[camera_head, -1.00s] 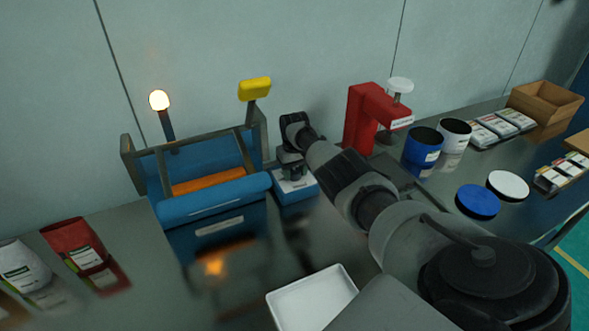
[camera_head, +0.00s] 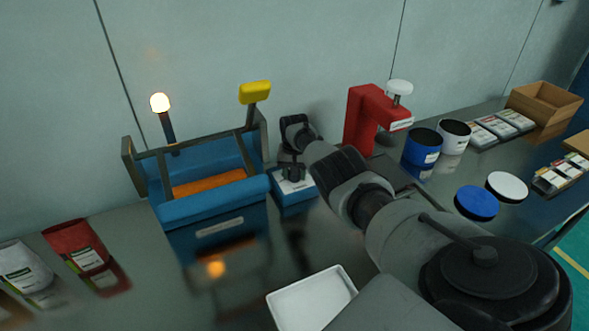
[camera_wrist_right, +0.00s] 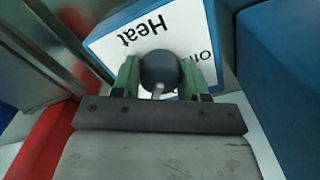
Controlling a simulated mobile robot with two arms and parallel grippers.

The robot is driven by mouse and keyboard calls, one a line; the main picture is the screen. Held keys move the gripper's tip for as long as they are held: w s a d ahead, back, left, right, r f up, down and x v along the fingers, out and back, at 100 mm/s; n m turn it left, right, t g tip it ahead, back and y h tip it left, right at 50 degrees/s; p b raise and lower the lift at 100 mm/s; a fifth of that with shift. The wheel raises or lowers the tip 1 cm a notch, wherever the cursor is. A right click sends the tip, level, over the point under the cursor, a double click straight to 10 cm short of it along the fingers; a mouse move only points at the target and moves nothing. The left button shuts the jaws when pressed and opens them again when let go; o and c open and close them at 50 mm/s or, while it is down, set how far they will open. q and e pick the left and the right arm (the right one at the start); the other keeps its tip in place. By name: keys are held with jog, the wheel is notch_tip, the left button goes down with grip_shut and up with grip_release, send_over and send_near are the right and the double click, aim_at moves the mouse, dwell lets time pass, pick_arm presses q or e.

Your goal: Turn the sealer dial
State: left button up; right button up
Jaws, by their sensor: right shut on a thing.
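The sealer dial (camera_wrist_right: 159,68) is a dark round knob with a light pointer, on a white label reading "Heat" and part of another word. It sits on a small blue control box (camera_head: 295,197) beside the blue sealer (camera_head: 213,208). My right gripper (camera_wrist_right: 160,78) points down at the box, its green fingers shut on both sides of the dial. In the head view the right gripper (camera_head: 292,172) is small and hides most of the dial. My left gripper is not in view.
The sealer has a yellow-handled lever (camera_head: 255,92) and a lit lamp (camera_head: 160,103). A red press (camera_head: 362,122) stands right of the gripper. A white tray (camera_head: 312,300) lies in front. Red and white bags (camera_head: 77,245) lie at left. Blue and white tubs stand farther right.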

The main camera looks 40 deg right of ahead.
jog(key=shift+w, duration=0.1)
jog(key=o, duration=0.9)
jog(key=shift+r, duration=0.1)
jog(key=shift+r+p, duration=0.3)
notch_tip(320, 180, up, 3)
jog(key=shift+f+p, duration=0.1)
jog(key=shift+p, duration=0.9)
notch_tip(320, 180, up, 7)
jog(key=shift+r, duration=0.15)
